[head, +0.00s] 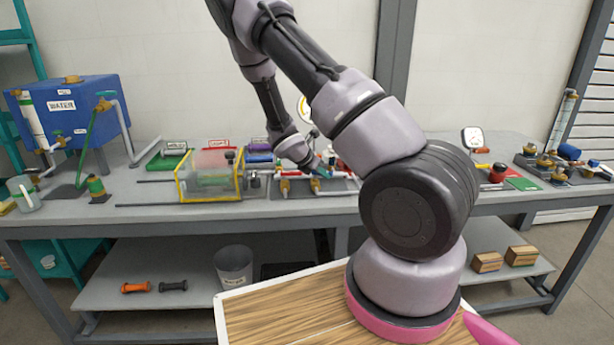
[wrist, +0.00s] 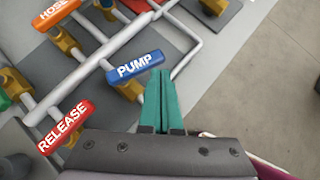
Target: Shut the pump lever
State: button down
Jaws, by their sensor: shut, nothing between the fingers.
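The pump lever is a blue handle (wrist: 135,67) marked PUMP, on a brass valve (wrist: 127,88) on grey pipework in the wrist view. My gripper (wrist: 160,75) has green fingers, shut and empty, with the tips just beside the right end of the blue handle. I cannot tell whether they touch it. In the head view my gripper (head: 325,172) is over the pipework at the middle of the bench, and the arm hides part of this area. The blue handle cannot be made out there.
A red RELEASE handle (wrist: 65,126) and an orange HOSE handle (wrist: 56,13) are close by on the same pipework. On the bench (head: 140,210) stand a yellow-framed clear box (head: 182,190), a blue water tank (head: 75,112) and a gauge (head: 472,138). Grey floor shows at the right in the wrist view.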

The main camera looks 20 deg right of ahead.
jog(key=shift+w+d, duration=0.1)
jog(key=shift+w, duration=0.05)
jog(key=shift+w+a, duration=0.3)
jog(key=shift+w, duration=0.3)
dwell(0.3)
